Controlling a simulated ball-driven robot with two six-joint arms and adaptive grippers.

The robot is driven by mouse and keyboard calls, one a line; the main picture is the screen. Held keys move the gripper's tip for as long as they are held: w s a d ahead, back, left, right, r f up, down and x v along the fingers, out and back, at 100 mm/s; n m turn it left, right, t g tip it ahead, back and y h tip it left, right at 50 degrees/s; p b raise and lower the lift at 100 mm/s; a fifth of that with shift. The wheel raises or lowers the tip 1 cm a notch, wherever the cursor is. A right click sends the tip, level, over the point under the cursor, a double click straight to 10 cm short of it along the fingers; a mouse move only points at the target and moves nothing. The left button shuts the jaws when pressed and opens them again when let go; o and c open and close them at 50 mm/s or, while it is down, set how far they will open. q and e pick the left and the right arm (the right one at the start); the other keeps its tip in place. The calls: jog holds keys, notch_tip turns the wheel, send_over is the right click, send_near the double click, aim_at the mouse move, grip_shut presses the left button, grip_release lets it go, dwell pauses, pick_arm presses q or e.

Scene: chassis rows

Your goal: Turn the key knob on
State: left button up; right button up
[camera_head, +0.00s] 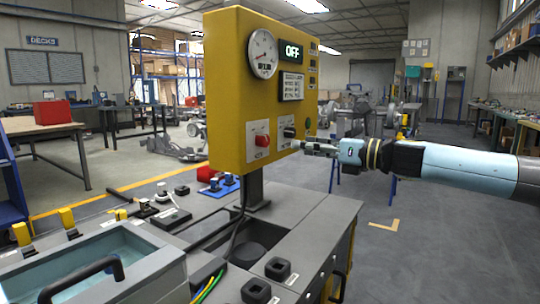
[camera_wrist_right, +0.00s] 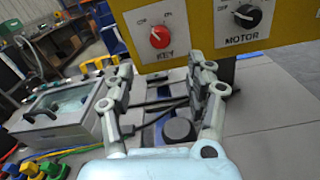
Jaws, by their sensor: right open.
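The red key knob (camera_head: 262,140) is on the lower left of the yellow panel's (camera_head: 228,90) front, on a white plate. In the wrist view the key knob (camera_wrist_right: 159,37) shows above the label KEY, with small position marks over it. The panel display (camera_head: 291,52) reads OFF. My right gripper (camera_head: 308,147) is in front of the panel, near the black motor knob (camera_head: 289,132). In the wrist view its fingers (camera_wrist_right: 163,68) are spread, empty, with the key knob seen between and beyond their tips. My left gripper is not in view.
The black motor knob (camera_wrist_right: 247,15) is right of the key knob. A round gauge (camera_head: 263,54) is above. Below the panel stands a grey bench (camera_head: 310,215) with a lidded basin (camera_head: 100,250), black blocks and coloured cables. Open floor lies to the right.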

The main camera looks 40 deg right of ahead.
aim_at(267, 140)
jog(key=x, duration=0.9)
jog(key=shift+w, duration=0.3)
jog(key=shift+w+a, duration=0.2)
jog(key=shift+w, duration=0.25)
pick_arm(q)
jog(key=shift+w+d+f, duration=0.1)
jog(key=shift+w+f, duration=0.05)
pick_arm(e)
grip_shut()
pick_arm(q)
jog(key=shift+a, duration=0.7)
